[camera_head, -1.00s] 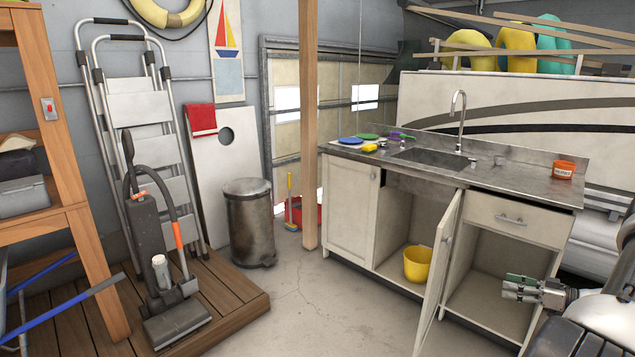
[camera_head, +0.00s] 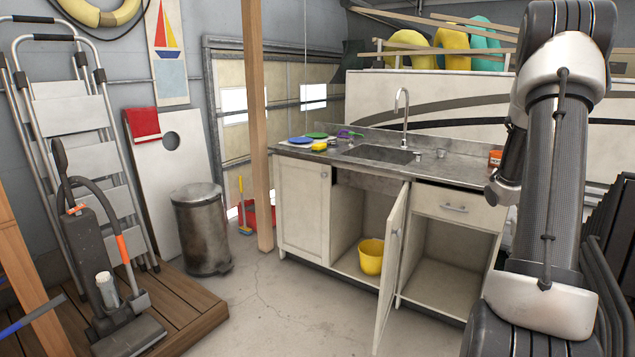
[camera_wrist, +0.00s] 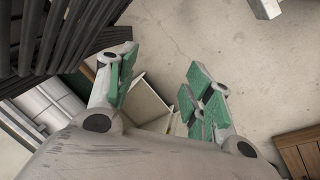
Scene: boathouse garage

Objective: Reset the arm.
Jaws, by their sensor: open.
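My gripper (camera_wrist: 162,65) shows in the wrist view, with its two green-padded fingers spread apart and nothing between them. Pale floor and part of a cream panelled thing lie beyond the fingers. In the head view my arm stands folded upright at the right, in front of the right end of the sink counter (camera_head: 460,172). I cannot make out the gripper's fingers there.
The counter's cabinet door (camera_head: 391,265) stands open, with a yellow bucket (camera_head: 371,257) inside. An orange tub (camera_head: 495,158) is partly hidden by my arm. A trash can (camera_head: 202,230), vacuum (camera_head: 105,265) and stepladder (camera_head: 70,120) stand left. The middle floor is clear.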

